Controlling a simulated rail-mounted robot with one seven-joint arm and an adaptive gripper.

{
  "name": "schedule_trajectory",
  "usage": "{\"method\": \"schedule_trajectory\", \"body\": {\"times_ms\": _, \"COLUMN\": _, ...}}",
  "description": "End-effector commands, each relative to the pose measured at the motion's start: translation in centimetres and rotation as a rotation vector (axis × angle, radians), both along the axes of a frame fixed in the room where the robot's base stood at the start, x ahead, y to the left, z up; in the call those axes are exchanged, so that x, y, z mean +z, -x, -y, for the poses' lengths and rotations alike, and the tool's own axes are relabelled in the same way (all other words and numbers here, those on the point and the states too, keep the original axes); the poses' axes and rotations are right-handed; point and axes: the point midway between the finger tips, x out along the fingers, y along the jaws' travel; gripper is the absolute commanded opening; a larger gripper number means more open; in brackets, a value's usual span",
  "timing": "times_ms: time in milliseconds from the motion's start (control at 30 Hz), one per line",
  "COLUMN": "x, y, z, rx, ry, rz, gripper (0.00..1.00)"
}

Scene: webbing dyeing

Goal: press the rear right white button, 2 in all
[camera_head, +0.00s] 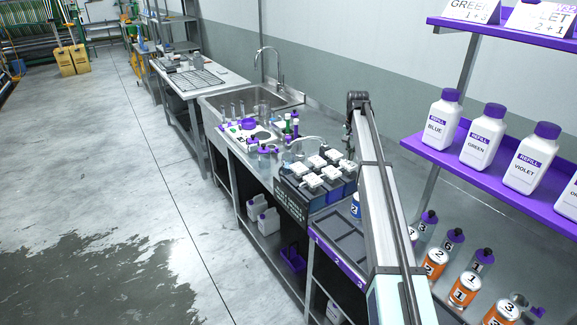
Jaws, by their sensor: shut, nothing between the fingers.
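A dark machine (290,199) with several white square button-like tops stands on the steel bench in the middle of the camera view. A white top at its rear right (347,166) lies close to my arm and is partly hard to make out. My arm rises from the lower right to a dark elbow. My gripper (349,149) shows small and dark below the elbow, near the rear right of the machine. It is shut and empty. Its fingertips are too small to show whether they touch a white top.
A sink (270,98) with a tap and glassware lies behind the machine. A purple shelf (500,180) with white refill bottles is at the right. Numbered orange cans (464,290) stand below it. A dark tray (340,236) lies in front of the machine.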

Motion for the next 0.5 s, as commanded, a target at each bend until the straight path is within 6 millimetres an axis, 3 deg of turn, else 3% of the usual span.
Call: {"method": "schedule_trajectory", "body": {"times_ms": 500, "x": -0.97, "y": 0.01, "z": 0.0, "rx": 0.0, "ry": 0.0, "rz": 0.0, "gripper": 0.0}}
